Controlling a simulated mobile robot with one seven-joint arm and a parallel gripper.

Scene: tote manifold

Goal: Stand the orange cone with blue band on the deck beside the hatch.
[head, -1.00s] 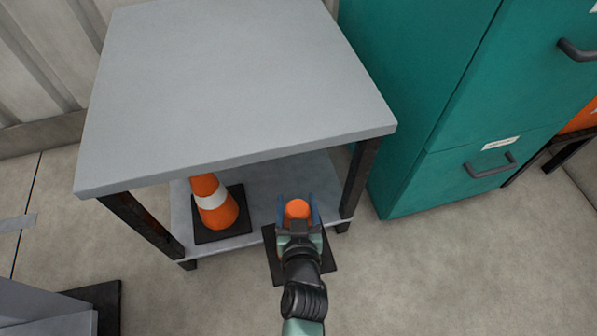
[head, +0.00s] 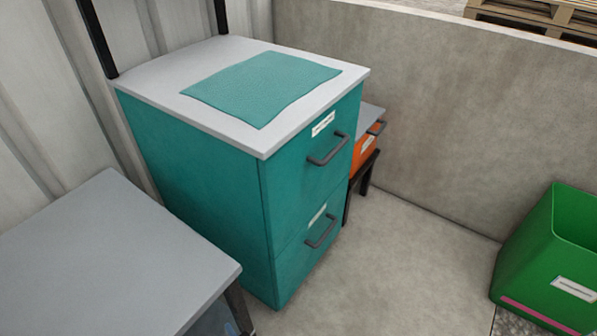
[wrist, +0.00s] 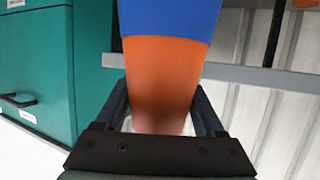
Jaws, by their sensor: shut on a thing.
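The orange cone with a blue band (wrist: 165,70) fills the middle of the wrist view. My gripper (wrist: 161,100) is shut on its orange part, one dark finger on each side. The blue band (wrist: 170,15) lies beyond the fingers at the top of that view. The rest of the cone is out of frame. I cannot make out my gripper or the cone in the head view. I recognise no deck or hatch in either view.
A teal drawer cabinet (head: 210,185) with a teal mat (head: 262,87) on top stands mid-view. A grey table (head: 105,265) is at lower left. An orange drawer unit (head: 363,150) stands behind the cabinet. A green bin (head: 550,260) is at right. Floor between is clear.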

